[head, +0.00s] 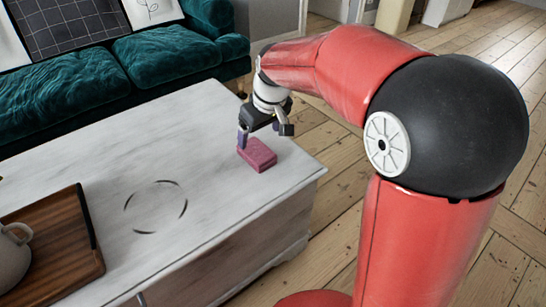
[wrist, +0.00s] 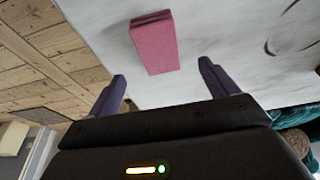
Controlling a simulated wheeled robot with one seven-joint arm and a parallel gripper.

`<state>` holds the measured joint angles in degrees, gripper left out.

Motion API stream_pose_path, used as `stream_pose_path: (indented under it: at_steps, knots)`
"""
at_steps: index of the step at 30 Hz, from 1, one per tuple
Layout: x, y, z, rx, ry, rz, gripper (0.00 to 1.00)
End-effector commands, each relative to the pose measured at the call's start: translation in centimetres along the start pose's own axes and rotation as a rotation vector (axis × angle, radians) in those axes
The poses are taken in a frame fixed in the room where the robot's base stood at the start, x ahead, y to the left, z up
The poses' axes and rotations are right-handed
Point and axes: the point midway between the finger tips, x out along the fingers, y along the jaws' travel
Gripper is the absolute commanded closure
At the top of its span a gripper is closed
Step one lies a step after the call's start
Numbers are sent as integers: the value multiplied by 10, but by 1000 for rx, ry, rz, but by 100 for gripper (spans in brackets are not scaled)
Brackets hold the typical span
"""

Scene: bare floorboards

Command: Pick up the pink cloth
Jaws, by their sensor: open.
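The pink cloth (head: 257,154) is a small, folded, block-like piece lying on the white table near its right end. In the wrist view the cloth (wrist: 155,44) lies beyond the fingertips, roughly between their lines. My gripper (head: 258,138) is just above and behind the cloth in the head view, pointing down. In the wrist view my gripper (wrist: 163,72) has its two purple fingers wide apart with nothing between them. Part of the far finger is hidden in the head view.
The white table (head: 215,190) has clear surface around the cloth, with a dark ring mark (head: 155,207). A wooden tray (head: 90,230) with a grey pot (head: 12,258) stands at the left. A green sofa (head: 165,55) is behind the table. Floorboards (head: 345,190) lie to the right.

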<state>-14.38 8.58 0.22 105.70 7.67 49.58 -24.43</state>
Motion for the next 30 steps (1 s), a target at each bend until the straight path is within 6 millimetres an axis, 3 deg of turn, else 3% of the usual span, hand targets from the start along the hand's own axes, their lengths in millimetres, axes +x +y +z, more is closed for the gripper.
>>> stream_pose_path:
  at_steps: [18, 28, 30]
  knots:
    - [76, 0, 3, -12, -6, -6, 15]
    - [84, 0, 2, -12, -4, -5, 15]
    - [84, 1, 2, -12, -4, -5, 21]
